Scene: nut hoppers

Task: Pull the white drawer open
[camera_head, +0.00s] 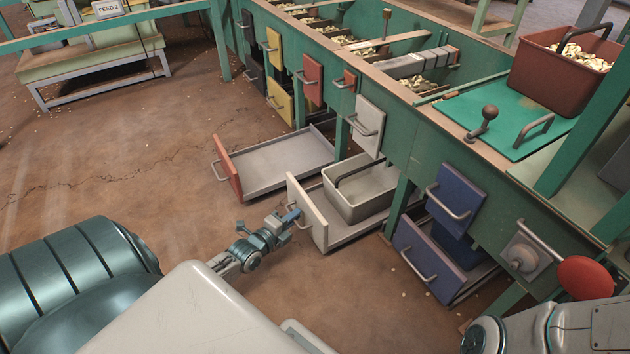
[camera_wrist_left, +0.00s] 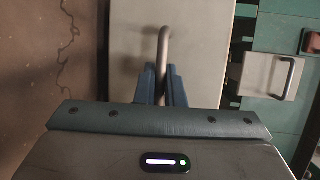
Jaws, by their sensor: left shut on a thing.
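The white drawer (camera_head: 307,212) stands pulled out from the green bench, low down. A white-grey bin (camera_head: 362,188) with a dark handle sits in it. My left gripper (camera_head: 290,219) is at the drawer's front, shut on its grey bar handle (camera_wrist_left: 163,50). In the left wrist view the blue fingers (camera_wrist_left: 162,85) close around the handle, and the pale drawer front (camera_wrist_left: 198,50) lies behind it. The head view partly hides the handle behind the fingers. My right gripper is not in view.
A red-fronted drawer (camera_head: 227,168) stands open to the left. A blue-fronted drawer (camera_head: 424,262) stands partly open to the right. A white upper hatch (camera_head: 367,127) sits above the white drawer. The brown floor (camera_head: 120,165) in front is clear.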

